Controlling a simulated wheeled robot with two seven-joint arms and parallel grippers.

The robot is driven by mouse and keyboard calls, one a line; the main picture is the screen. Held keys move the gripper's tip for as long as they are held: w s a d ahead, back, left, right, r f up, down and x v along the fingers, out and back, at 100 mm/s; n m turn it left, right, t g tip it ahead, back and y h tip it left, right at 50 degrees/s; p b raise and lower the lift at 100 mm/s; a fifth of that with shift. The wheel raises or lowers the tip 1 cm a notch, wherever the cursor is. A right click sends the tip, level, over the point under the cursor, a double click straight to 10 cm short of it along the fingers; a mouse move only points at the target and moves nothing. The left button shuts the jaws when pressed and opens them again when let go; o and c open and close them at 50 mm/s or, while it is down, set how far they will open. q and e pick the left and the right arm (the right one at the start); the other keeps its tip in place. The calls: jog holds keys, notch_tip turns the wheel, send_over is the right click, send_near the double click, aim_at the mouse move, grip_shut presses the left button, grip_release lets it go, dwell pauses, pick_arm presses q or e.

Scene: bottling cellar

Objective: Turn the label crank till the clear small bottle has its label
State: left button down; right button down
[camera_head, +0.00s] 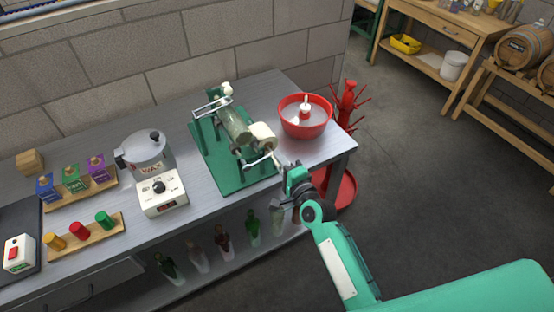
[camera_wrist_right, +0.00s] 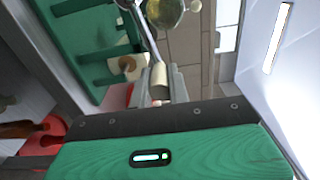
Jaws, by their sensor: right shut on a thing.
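The label machine has a green base (camera_head: 213,166) and stands on the grey bench. A clear small bottle (camera_head: 236,126) lies tilted across its frame, and I cannot make out a label on it. A white label roll (camera_head: 263,136) sits beside the bottle's lower end. The label crank (camera_head: 258,161) is at the machine's front right. My right gripper (camera_head: 286,176) is shut on the crank's handle. In the right wrist view the crank's metal arm leads to a pale handle (camera_wrist_right: 159,82) between the fingers. My left gripper is not in view.
A red bowl (camera_head: 304,119) stands right of the machine, near a red bottle tree (camera_head: 349,100). A wax pot (camera_head: 147,152) and its control box (camera_head: 161,194) stand to the left. Several bottles stand on the shelf below. Racks hold small coloured items (camera_head: 80,232) further left.

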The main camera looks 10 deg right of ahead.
notch_tip(320, 180, down, 7)
jog(key=a+m+b, duration=0.1)
jog(key=m+b, duration=0.2)
jog(key=m, duration=0.6)
jog(key=shift+s+a+r, duration=0.15)
jog(key=shift+s, duration=0.1)
jog(key=c, duration=1.3)
grip_release()
jog(key=shift+c, duration=0.2)
